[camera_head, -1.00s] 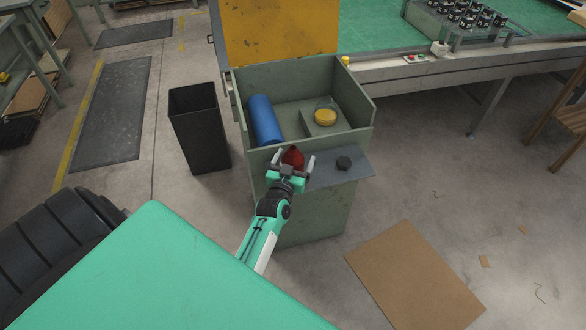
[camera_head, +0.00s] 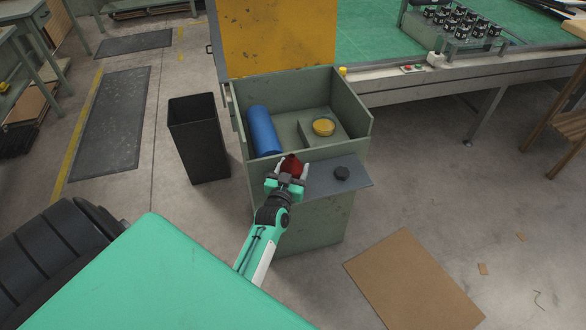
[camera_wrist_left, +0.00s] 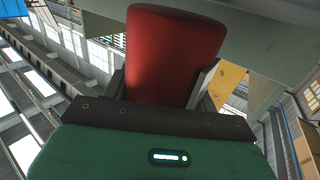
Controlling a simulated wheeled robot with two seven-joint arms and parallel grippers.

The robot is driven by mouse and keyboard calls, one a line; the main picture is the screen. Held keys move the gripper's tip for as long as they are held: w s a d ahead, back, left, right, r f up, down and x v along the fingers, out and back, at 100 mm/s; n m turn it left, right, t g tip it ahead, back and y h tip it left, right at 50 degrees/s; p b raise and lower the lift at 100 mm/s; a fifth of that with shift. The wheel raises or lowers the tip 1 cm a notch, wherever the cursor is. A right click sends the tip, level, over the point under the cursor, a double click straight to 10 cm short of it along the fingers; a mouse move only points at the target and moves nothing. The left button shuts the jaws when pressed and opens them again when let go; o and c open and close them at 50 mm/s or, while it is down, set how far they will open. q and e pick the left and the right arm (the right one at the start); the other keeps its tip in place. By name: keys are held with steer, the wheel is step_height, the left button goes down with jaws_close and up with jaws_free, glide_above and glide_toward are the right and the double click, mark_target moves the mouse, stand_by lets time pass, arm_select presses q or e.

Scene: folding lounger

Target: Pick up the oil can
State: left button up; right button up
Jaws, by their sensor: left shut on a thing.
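The red oil can (camera_head: 291,165) is between the fingers of my left gripper (camera_head: 291,170) in the head view. The gripper is shut on it at the front edge of the green cabinet, by the small grey side shelf (camera_head: 322,182). In the left wrist view the can's red body (camera_wrist_left: 173,55) fills the upper middle, between the fingers. The gripper hides part of the can, and I cannot tell whether the can touches the shelf. My right gripper is not in view.
The open green cabinet (camera_head: 354,105) holds a blue cylinder (camera_head: 263,131) and a yellow round item (camera_head: 323,127). A black bin (camera_head: 198,138) stands left. A brown board (camera_head: 415,285) lies on the floor.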

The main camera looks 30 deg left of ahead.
mark_target(293, 156)
arm_select(q)
step_height(293, 156, up, 5)
steer(key=p, duration=0.4)
step_height(293, 156, up, 14)
steer(key=p, duration=1.3)
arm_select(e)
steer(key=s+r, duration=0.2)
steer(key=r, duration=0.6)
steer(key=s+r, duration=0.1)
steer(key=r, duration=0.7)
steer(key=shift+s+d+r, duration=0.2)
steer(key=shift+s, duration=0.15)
